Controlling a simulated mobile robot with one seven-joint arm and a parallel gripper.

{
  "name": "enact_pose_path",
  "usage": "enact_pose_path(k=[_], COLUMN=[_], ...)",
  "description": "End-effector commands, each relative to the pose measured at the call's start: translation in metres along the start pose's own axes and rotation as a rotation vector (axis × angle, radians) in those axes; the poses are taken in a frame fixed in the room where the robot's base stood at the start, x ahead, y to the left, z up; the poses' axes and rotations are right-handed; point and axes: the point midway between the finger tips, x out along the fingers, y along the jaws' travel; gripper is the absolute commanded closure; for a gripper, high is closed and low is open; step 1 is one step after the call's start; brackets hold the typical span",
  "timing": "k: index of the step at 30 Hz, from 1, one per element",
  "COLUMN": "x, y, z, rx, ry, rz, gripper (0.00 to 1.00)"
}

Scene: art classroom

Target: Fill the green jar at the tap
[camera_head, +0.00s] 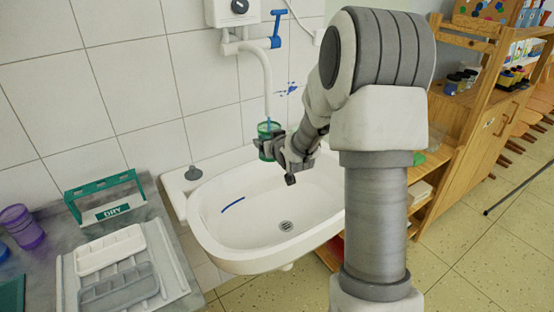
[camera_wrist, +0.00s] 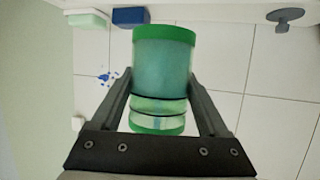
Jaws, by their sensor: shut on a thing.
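The green jar (camera_head: 264,153) is see-through with green ends and stands roughly upright under the tap's white spout (camera_head: 266,75), above the sink. My gripper (camera_head: 272,146) is shut on it, with one finger on each side in the wrist view (camera_wrist: 160,80). A thin bluish stream shows between the spout and the jar's mouth. The wrist view appears upside down; there the jar (camera_wrist: 162,62) has blue-green contents filling most of its body, with a paler band near the mouth. The tap's blue lever (camera_head: 277,30) points upward beside the white wall unit.
The white sink (camera_head: 225,240) has a drain and a blue streak in its bowl. A grey stopper-like knob (camera_head: 193,172) sits on its left rim. Left are a green rack marked DRY (camera_head: 112,211), trays (camera_head: 110,248) and a purple cup (camera_head: 20,226). A wooden shelf (camera_head: 480,95) stands right.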

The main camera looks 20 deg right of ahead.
Motion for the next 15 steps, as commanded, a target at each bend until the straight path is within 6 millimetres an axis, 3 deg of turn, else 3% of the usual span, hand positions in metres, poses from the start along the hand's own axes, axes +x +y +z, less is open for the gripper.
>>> enact_pose_path(k=[7,15], x=[-0.003,-0.028], y=[0.0,0.0], z=[0.0,0.011], rx=[0.0,0.0], ry=[0.002,0.002], rz=[0.0,0.001], gripper=[0.78,0.78])
